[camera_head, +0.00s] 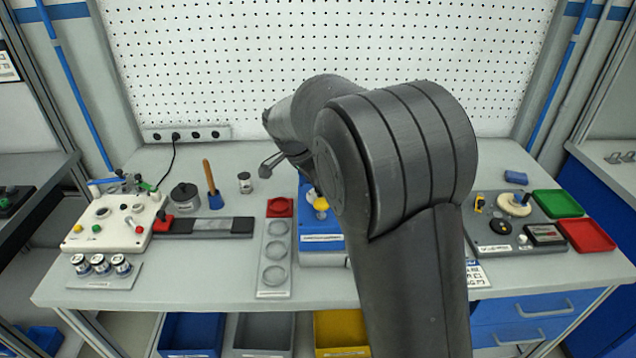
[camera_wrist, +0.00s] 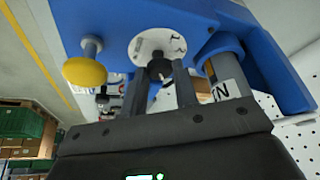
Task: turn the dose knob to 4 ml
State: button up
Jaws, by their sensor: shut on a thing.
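The dose knob (camera_wrist: 160,71) is small and black with a white pointer line, in front of a white round dial (camera_wrist: 146,44) with dark marks. In the wrist view the two fingers of my gripper (camera_wrist: 161,78) are on either side of the knob and shut on it. The dial's numbers are too small and partly covered to read, so the setting cannot be told. The blue dosing device (camera_head: 322,243) stands mid-bench, partly behind my arm in the head view; its blue body (camera_wrist: 120,18) fills the top of the wrist view. The knob is hidden in the head view.
A yellow-capped plunger (camera_wrist: 85,70) sits left of the dial in the wrist view, close to my fingers. A grey plate with round recesses (camera_head: 275,290) lies left of the device. Green (camera_head: 558,203) and red (camera_head: 587,235) trays lie at the right. The front bench strip is mostly clear.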

jog(key=shift+a+m+g, duration=0.1)
jog(key=shift+m+g, duration=0.2)
jog(key=shift+m, duration=0.3)
jog(key=o, duration=1)
jog(key=shift+r, duration=0.1)
jog(key=v, duration=1)
jog(key=shift+a+r, duration=0.2)
jog(key=shift+a, duration=0.05)
